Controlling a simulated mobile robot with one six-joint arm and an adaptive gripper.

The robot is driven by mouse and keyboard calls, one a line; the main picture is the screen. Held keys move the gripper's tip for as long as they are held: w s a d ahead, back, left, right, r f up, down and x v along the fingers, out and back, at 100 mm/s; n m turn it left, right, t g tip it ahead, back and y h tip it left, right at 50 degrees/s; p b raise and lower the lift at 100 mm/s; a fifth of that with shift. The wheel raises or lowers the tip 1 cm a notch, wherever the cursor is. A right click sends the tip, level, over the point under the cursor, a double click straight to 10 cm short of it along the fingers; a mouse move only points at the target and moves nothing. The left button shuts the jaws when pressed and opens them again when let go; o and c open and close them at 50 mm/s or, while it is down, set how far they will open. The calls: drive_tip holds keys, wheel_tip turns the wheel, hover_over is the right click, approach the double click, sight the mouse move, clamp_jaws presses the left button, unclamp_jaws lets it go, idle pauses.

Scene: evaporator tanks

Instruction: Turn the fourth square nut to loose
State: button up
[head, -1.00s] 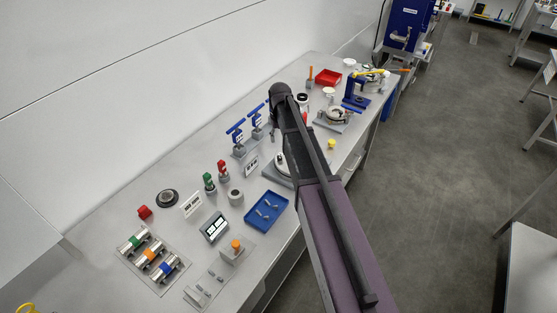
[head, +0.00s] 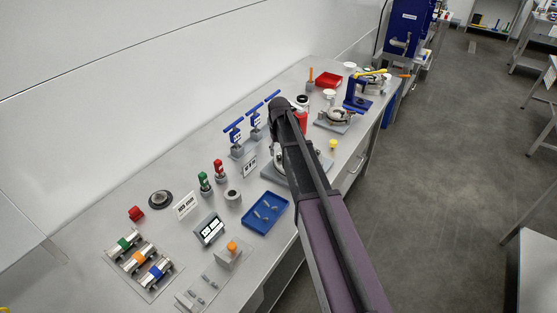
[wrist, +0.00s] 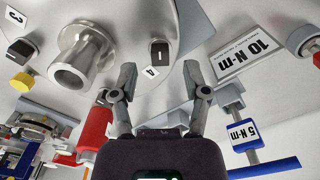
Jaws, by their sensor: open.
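A dark square nut (wrist: 159,51) with a small tag reading 4 sits on a light metal flange in the wrist view, upper middle. My gripper (wrist: 160,72) is open, its fingertips spread to the left and right of this nut and pointing at it. I cannot tell whether the fingers touch it; nothing is held. Another dark square nut (wrist: 20,50) sits at the far left, near a tag that looks like 2 or 3. A metal pipe stub (wrist: 82,55) rises between the two nuts. In the head view, my arm hides most of the flange (head: 278,160) and my gripper.
A 10 N·m sign (wrist: 245,50) lies right of the nut. A blue T-handle tool marked 5 N·m (wrist: 243,133) stands lower right. A red object (wrist: 93,130) is close by my left finger. A blue tray (head: 264,212) lies on the bench nearer my body.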

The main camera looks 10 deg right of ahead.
drive_tip(key=shift+f+b, duration=0.8)
drive_tip(key=shift+f, duration=0.35)
clamp_jaws()
